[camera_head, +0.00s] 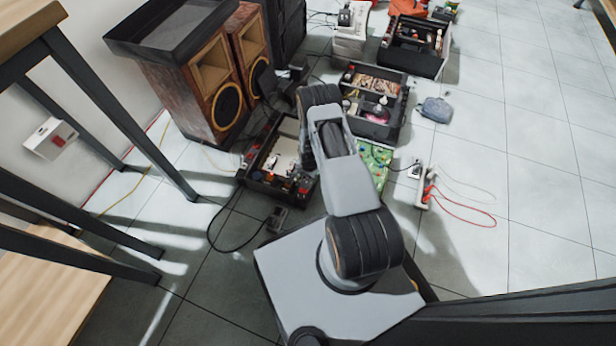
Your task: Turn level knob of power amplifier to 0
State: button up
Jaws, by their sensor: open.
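An open black chassis with exposed parts (262,187) lies on the floor just beyond my base, left of my arm. A second open black case (398,118) lies farther back, right of my arm. I cannot tell from labels which is the power amplifier. Its level knob and the knob's setting are too small to make out. My arm rises from my base and bends over between the two cases, covering part of the nearer chassis. I cannot make out my gripper; the arm's far end is hidden or lost among dark shapes.
Wooden speakers (208,90) stand at back left, with a dark tray (170,30) on top. A green circuit board (376,160), a power strip (424,188) and a red cable (465,212) lie right of my arm. Table legs stand at left. The tiled floor at right is mostly clear.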

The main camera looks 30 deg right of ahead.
jog(key=shift+c, duration=0.2)
jog(key=c, duration=0.9)
jog(key=shift+n, duration=0.6)
jog(key=shift+d+n+b, duration=0.1)
jog(key=shift+n+b, duration=0.35)
jog(key=shift+n, duration=0.65)
jog(key=n, duration=0.3)
jog(key=shift+n+b, duration=0.3)
jog(key=shift+b, duration=0.05)
jog(key=n, duration=0.4)
jog(key=shift+d+b, duration=0.1)
jog(key=shift+b, duration=0.25)
jog(key=shift+n, duration=1.6)
